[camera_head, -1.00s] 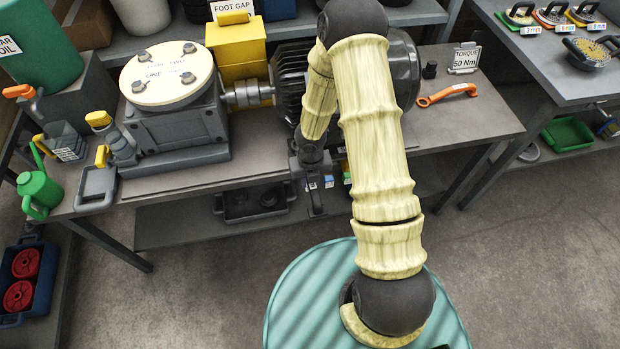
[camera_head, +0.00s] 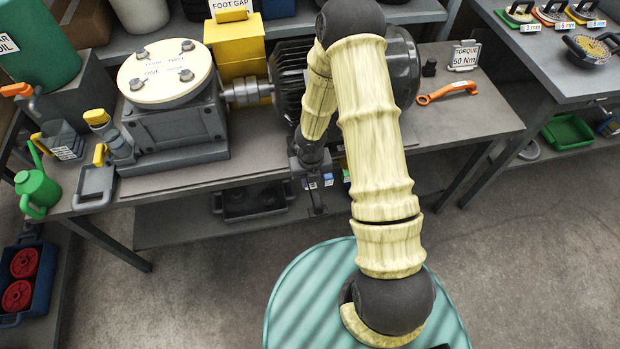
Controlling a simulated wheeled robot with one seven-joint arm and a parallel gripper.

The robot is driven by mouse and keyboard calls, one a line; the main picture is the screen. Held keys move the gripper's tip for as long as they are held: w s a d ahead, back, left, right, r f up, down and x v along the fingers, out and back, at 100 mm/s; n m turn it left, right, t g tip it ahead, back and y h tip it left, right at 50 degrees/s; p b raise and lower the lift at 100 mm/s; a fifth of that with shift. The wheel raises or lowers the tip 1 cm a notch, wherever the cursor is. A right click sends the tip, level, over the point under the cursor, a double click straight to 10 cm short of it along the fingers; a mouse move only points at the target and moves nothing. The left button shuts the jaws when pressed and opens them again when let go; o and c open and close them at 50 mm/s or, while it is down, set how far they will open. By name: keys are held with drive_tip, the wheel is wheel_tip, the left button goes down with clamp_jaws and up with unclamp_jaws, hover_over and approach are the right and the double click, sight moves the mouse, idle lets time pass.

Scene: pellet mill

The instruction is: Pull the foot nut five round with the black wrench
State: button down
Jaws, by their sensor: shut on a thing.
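My gripper (camera_head: 314,183) is at the front edge of the bench, below the dark motor (camera_head: 290,82), and points down. It is small and dark here, and its fingers are hard to make out. It is shut on the black wrench, of which little can be told apart from the dark gripper. The motor stands behind my arm, which covers its middle and its near feet. Foot nut five cannot be made out, so I cannot tell whether the wrench is on it.
A grey gearbox with a cream round cover (camera_head: 165,72) stands left of the motor, joined by a shaft coupling (camera_head: 247,92). An orange-handled wrench (camera_head: 447,92) lies right, by the torque 50 Nm sign (camera_head: 464,57). The bench's front right is clear.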

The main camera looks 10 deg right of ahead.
drive_tip(key=shift+w+a+f+b, duration=0.15)
drive_tip(key=shift+f+b, duration=0.55)
drive_tip(key=shift+f, duration=0.15)
drive_tip(key=a+m, duration=0.1)
drive_tip(key=a, duration=0.1)
drive_tip(key=shift+w+a+m, duration=0.15)
drive_tip(key=shift+a+m, duration=0.15)
drive_tip(key=shift+m, duration=0.1)
idle(0.3)
drive_tip(key=shift+r, duration=0.1)
drive_tip(key=shift+w+a+m, duration=0.2)
drive_tip(key=shift+a+m, duration=0.25)
drive_tip(key=shift+a, duration=0.15)
drive_tip(key=shift+w+a+m, duration=0.15)
drive_tip(key=shift+a+m, duration=0.3)
drive_tip(key=shift+a, duration=0.15)
drive_tip(key=shift+a, duration=0.1)
